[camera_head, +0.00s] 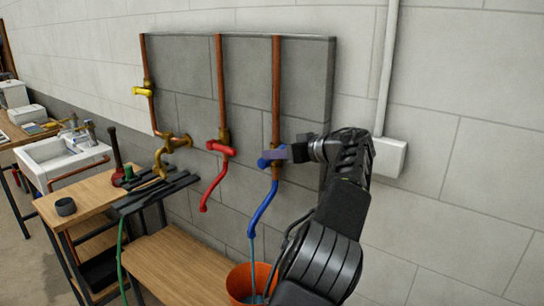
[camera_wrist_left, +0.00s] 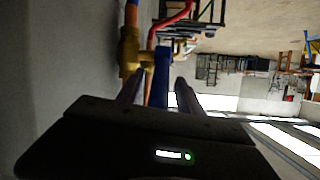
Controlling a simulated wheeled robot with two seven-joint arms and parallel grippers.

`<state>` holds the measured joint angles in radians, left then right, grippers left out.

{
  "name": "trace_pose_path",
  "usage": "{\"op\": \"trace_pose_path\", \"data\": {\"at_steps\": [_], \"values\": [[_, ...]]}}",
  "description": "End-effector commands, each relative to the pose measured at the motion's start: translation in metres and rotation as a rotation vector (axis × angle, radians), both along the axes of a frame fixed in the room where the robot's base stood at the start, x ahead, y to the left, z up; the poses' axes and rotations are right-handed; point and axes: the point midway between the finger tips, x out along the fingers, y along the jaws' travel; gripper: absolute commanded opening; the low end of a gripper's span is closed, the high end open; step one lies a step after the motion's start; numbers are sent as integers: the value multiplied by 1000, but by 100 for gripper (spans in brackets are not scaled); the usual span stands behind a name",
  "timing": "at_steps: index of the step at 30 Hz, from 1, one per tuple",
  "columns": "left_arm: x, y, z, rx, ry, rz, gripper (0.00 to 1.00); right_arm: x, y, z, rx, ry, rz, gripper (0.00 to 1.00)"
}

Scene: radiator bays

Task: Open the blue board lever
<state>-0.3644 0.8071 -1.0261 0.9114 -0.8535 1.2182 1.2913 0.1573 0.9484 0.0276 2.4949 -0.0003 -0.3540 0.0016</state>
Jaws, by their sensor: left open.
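The blue board lever (camera_head: 266,160) sits on the right-hand copper pipe, above a curved blue spout (camera_head: 262,207). My left gripper (camera_head: 279,153) is at the lever, reaching it from the right. In the left wrist view, the blue lever (camera_wrist_left: 161,76) lies between the two open fingers (camera_wrist_left: 158,92), with a brass valve body (camera_wrist_left: 130,52) just beyond. The fingers partly hide the lever in the head view. I cannot tell whether either finger touches it. My right gripper is not in view.
A red lever (camera_head: 221,148) with its red spout stands left of the blue one, and a yellow lever (camera_head: 142,91) farther left. An orange bucket (camera_head: 245,286) stands below the blue spout; a thin blue strand runs into it. A wooden bench (camera_head: 180,268) is left of it.

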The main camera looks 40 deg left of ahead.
Motion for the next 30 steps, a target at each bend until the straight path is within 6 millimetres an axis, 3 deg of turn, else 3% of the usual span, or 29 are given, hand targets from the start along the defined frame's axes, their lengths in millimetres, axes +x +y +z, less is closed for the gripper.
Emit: {"op": "trace_pose_path", "data": {"at_steps": [6,10,30], "values": [[2,-35,11,1,-2,-3,43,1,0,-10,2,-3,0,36],[2,-45,15,0,0,-1,43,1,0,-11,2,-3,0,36],[2,-46,12,-4,6,-1,43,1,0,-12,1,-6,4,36]]}}
